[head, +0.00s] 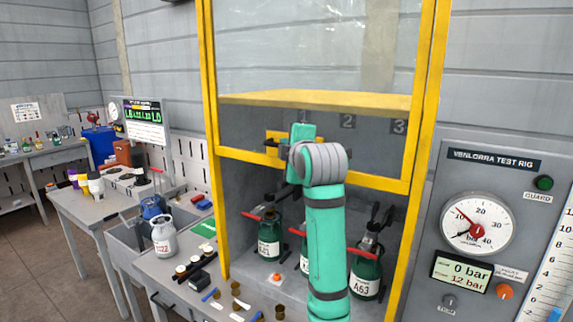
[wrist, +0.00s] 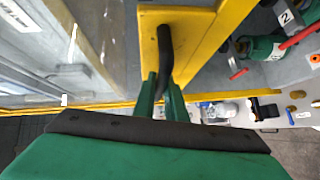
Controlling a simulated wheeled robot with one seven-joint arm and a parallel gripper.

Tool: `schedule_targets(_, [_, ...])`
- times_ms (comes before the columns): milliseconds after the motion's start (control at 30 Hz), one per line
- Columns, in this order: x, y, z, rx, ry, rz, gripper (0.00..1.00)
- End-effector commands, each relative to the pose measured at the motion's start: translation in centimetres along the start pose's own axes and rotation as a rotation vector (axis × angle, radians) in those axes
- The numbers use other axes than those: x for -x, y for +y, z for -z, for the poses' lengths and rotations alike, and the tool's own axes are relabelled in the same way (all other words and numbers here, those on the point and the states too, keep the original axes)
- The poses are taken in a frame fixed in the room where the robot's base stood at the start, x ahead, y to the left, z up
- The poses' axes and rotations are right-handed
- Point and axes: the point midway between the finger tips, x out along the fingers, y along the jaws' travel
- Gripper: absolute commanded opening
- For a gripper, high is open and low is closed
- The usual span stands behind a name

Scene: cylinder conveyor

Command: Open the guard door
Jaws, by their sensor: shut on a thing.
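The guard door is a clear panel in a yellow frame on the front of the test rig cabinet. Its lower yellow bar (head: 375,182) stands partway up the opening, above the cylinders, with open space below it. A black handle (wrist: 165,42) on a yellow plate shows in the wrist view. My gripper (wrist: 161,88), with green fingers, is shut on this handle. In the head view my gripper (head: 287,148) is at the door's lower bar, left of the middle, and my arm hides part of the bar and the handle.
Several green cylinders, one marked A63 (head: 366,276), stand inside the cabinet below the bar, with red levers. A gauge panel (head: 502,160) reading 0 bar is at the right. A bench with a white cylinder (head: 164,236) and small parts is at the left.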

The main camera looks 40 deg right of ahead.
Motion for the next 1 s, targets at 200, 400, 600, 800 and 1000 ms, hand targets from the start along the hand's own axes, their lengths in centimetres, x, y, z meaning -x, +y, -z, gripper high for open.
schedule_targets(200, [0.07,0.79,0.09,0.000,0.000,0.000,0.00])
schedule_targets(400, [0.06,0.77,0.10,-0.001,0.001,0.000,0.00])
schedule_targets(600, [0.05,0.74,0.10,-0.001,0.001,0.001,0.29])
schedule_targets(800, [0.06,0.74,0.11,0.000,0.001,0.000,0.29])
schedule_targets(1000, [0.95,0.78,0.08,0.001,0.000,0.000,0.29])
